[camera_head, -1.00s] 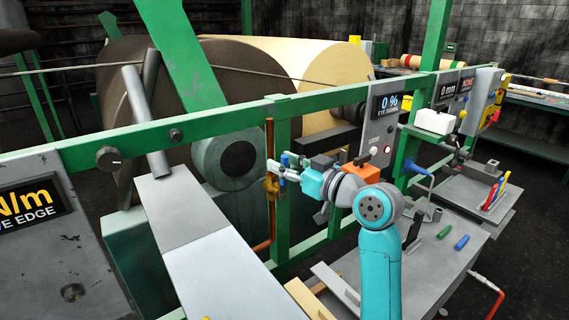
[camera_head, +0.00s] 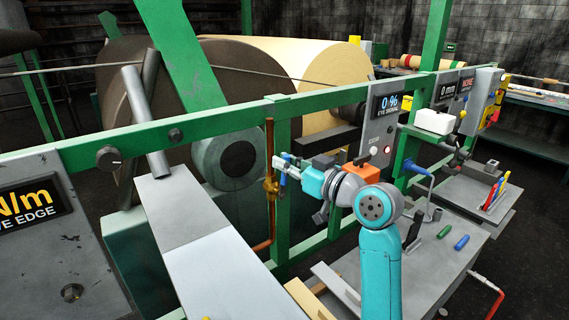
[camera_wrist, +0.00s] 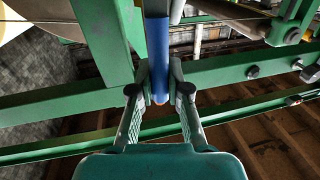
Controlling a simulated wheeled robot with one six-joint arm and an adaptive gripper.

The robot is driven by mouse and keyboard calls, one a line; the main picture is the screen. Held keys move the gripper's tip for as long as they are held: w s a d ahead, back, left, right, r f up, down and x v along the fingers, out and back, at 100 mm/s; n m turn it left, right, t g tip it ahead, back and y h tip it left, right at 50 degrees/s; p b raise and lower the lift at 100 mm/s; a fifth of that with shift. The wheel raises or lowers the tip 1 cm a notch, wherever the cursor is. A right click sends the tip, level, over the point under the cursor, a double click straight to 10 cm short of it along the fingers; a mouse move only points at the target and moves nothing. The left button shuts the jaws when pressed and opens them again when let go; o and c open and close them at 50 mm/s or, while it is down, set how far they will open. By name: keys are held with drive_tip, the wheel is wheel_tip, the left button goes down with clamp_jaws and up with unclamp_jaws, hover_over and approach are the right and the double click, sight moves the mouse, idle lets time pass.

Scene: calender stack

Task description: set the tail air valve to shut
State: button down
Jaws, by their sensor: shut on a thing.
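The tail air valve has a brass body (camera_head: 271,185) on a vertical copper pipe (camera_head: 270,145) beside a green post. A blue lever (camera_head: 283,179) shows just right of the brass body in the head view. In the wrist view the blue lever (camera_wrist: 158,50) stands between my two fingers, with its end reaching down between them. My gripper (camera_head: 281,164) is shut on the blue lever, close to the pipe. The fingers hide part of the lever, and its joint to the valve body is not clear.
A green rail (camera_head: 225,122) runs across above my gripper, and a green post (camera_head: 283,215) stands right behind the pipe. A grey panel (camera_head: 383,115) reading 0 % is to the right. A grey table (camera_head: 445,262) with pens lies below right.

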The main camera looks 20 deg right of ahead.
drive_tip(key=w+d+f+m+t+h, duration=0.2)
drive_tip(key=d+f+m, duration=0.6)
drive_tip(key=m, duration=1.1)
drive_tip(key=shift+w+d+f+m+t+h, duration=0.15)
drive_tip(key=shift+w+f+m+t+h, duration=0.2)
drive_tip(key=shift+f+t, duration=0.3)
drive_tip(key=c, duration=1.1)
unclamp_jaws()
drive_tip(key=shift+f, duration=0.1)
drive_tip(key=shift+c, duration=0.2)
drive_tip(key=v, duration=1.2)
